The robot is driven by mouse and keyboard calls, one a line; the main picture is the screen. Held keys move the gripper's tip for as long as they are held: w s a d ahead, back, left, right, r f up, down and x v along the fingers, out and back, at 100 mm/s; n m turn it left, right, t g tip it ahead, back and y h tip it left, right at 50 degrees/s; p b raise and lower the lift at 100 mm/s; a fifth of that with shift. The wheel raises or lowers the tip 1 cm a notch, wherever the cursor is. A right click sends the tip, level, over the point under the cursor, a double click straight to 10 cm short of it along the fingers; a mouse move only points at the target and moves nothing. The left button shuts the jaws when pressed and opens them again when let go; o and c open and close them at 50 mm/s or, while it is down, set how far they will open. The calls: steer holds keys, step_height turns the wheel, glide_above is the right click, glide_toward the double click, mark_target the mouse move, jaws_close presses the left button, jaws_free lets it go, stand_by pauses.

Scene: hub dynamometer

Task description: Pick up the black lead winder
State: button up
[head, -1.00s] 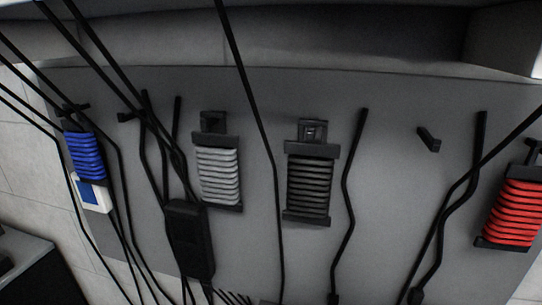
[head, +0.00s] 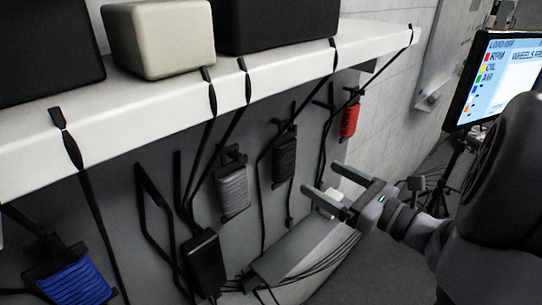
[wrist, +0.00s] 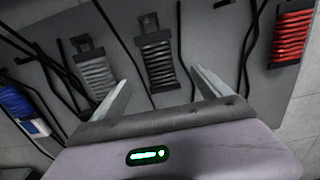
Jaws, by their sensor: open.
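The black lead winder (head: 284,160) hangs on the grey panel, between the grey winder and the red winder. In the wrist view the black winder (wrist: 158,65) sits upper middle, its ribbed face toward me, in line with the gap between my fingers. My gripper (head: 322,180) is open and empty, to the right of the black winder in the head view and apart from it. My gripper's two fingers (wrist: 163,76) also show in the wrist view, spread to either side of the black winder's lower end.
A grey winder (head: 233,192), a blue winder (head: 70,283) and a red winder (head: 349,120) hang on the same panel. Black cables hang close around them. A white shelf (head: 300,48) juts out above. A screen (head: 510,75) stands at right.

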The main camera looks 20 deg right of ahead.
mark_target(289, 160)
steer(key=x, duration=1.2)
steer(key=shift+w+a, duration=0.25)
steer(key=shift+s, duration=0.1)
steer(key=shift+c, duration=1.1)
steer(key=c, duration=1.5)
